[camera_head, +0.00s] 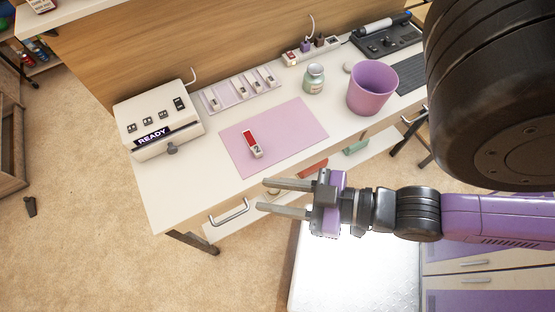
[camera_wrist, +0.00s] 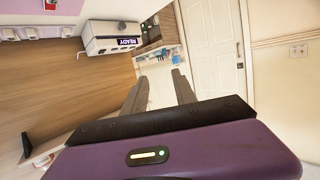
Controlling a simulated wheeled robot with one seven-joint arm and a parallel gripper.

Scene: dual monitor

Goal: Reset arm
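My gripper (camera_head: 262,197) is at the end of my purple and black arm, in front of the desk's front edge in the head view. Its two fingers are spread apart with nothing between them. It also shows in the wrist view (camera_wrist: 159,76), where the fingers point towards the room with a white door beyond. The gripper touches no object that I can see.
The white desk (camera_head: 180,205) holds a READY box (camera_head: 158,122), a pink mat (camera_head: 290,128) with a red and white item (camera_head: 251,143), a purple bin (camera_head: 371,88) and a jar (camera_head: 314,78). A drawer handle (camera_head: 229,212) sticks out below. Open floor lies left.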

